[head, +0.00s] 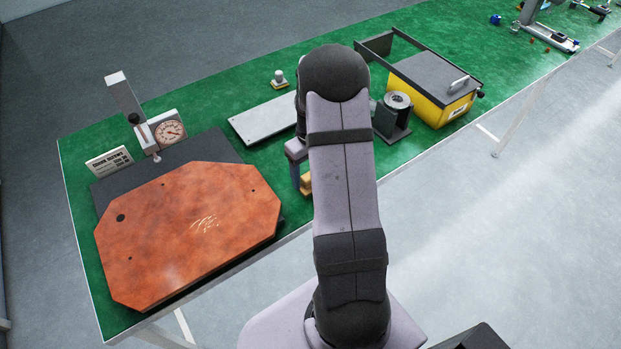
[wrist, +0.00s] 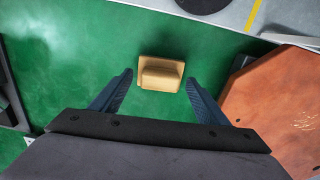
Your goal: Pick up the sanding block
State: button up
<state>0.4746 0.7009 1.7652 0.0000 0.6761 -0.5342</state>
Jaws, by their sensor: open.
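The sanding block (wrist: 161,74) is a small tan block with a raised grip, lying on the green table top. In the wrist view it sits between and just beyond the two blue fingers of my gripper (wrist: 158,92), with green showing on both sides of it. My gripper is open and empty. In the head view my arm hides most of this area; only a tan part of the block (head: 306,184) shows at the left edge of my arm. The height of the fingers above the table is hard to tell.
An orange-brown octagonal plate (head: 190,230) lies left, with a dial gauge stand (head: 168,130) behind it. A grey plate (head: 262,119) lies behind my arm. A dark fixture with a metal cylinder (head: 397,104) and a yellow bin (head: 450,108) stand right. Green table is clear around the block.

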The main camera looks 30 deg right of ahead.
jog(key=shift+f, duration=0.65)
jog(key=shift+c, duration=0.4)
jog(key=c, duration=1.1)
jog(key=shift+r, duration=0.1)
notch_tip(320, 180, up, 10)
jog(key=shift+f+b, duration=0.1)
jog(key=shift+b, duration=0.85)
